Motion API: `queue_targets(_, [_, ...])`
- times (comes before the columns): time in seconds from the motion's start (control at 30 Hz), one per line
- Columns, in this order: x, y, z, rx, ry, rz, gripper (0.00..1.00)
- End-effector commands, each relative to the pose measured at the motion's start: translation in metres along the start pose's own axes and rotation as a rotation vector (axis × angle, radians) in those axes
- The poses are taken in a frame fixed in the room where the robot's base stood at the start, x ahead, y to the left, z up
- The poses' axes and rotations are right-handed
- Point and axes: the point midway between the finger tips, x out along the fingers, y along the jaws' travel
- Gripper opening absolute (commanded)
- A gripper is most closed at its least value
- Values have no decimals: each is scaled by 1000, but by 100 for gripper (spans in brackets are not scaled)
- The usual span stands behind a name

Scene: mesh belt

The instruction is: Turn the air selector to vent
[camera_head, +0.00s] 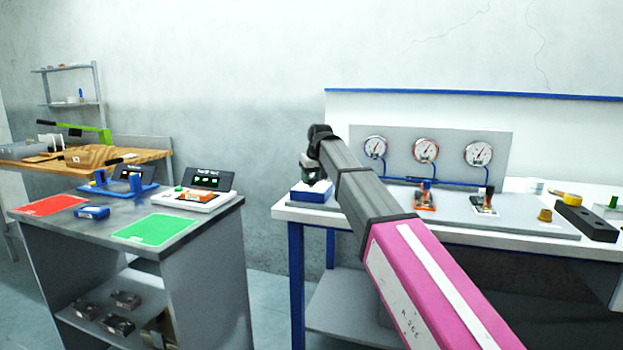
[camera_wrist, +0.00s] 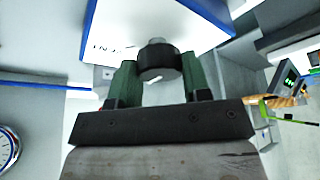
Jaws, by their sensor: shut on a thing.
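The air selector is a blue and white box (camera_head: 313,193) at the left end of the white bench. Its dark round knob (camera_wrist: 157,62) shows in the wrist view with a pale mark on its lower edge. Part of a printed label shows on the white face, but I cannot read it fully. My gripper (camera_wrist: 159,76) has green fingers on either side of the knob and is shut on it. In the head view my gripper (camera_head: 312,168) is over the box. The knob is hidden there, and I cannot tell which position it points to.
A grey panel with three gauges (camera_head: 425,150) stands behind. An orange-based valve (camera_head: 425,200) and a second lever valve (camera_head: 484,205) are to the right. A black block (camera_head: 586,222) is further right. A grey workstation (camera_head: 60,232) stands left, across a gap.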

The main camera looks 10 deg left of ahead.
Motion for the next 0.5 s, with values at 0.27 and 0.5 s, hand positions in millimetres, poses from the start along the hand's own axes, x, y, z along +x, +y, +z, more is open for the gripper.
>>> queue_targets(0.27, [0, -1, 0, 78, -1, 32, 20])
queue_targets(0.5, [0, -2, 0, 242, -1, 101, 20])
